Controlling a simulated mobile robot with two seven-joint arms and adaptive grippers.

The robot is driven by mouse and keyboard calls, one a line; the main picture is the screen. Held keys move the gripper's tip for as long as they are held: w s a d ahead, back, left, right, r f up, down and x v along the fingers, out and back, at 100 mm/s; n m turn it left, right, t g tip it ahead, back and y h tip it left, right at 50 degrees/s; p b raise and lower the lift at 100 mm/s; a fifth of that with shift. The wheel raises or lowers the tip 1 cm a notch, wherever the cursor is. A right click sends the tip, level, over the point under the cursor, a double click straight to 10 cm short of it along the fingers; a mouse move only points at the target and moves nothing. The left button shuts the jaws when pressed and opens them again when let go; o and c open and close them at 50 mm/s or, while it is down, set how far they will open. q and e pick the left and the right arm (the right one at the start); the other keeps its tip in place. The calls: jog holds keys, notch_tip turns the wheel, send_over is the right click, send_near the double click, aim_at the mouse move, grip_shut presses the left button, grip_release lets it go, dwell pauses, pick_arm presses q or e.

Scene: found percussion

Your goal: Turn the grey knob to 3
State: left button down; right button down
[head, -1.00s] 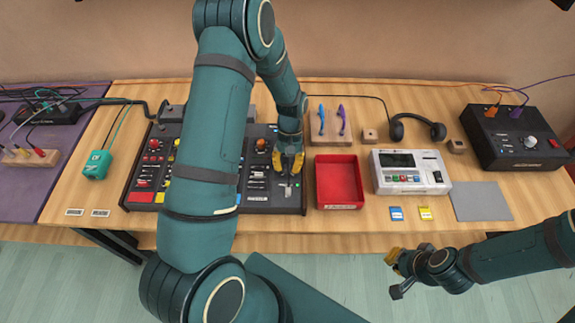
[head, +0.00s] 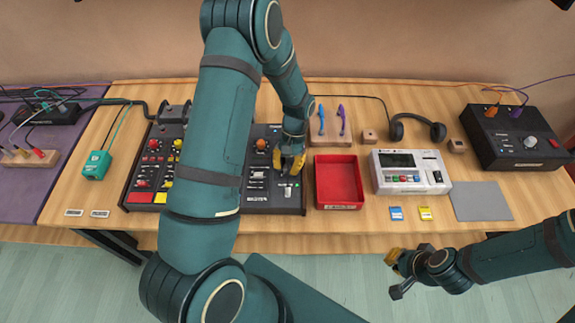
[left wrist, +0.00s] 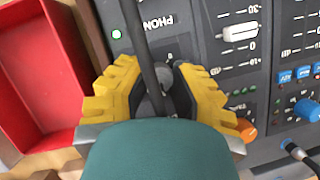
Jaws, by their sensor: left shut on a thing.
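The grey knob (left wrist: 152,104) is on the dark mixer panel, between my left gripper's yellow fingers in the left wrist view. A dark strip or cable crosses in front, and the fingers hide most of the knob, so its pointer and scale cannot be read. In the head view my left gripper (head: 291,165) is low over the right part of the mixer (head: 270,207), hiding the knob. It is shut on the knob.
A white fader (left wrist: 240,32) and orange knob (left wrist: 247,131) are near the fingers. A red tray (head: 338,205) stands just right of the mixer. A white device (head: 410,187), headphones (head: 418,118) and a black box (head: 518,158) are farther right.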

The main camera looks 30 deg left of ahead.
pick_arm(q)
jog(key=c, duration=0.8)
grip_release()
jog(key=shift+s+f, duration=0.1)
jog(key=shift+s, duration=0.05)
jog(key=shift+w+r, duration=0.2)
jog(key=shift+r, duration=0.05)
jog(key=v, duration=1.1)
jog(key=shift+r, duration=0.25)
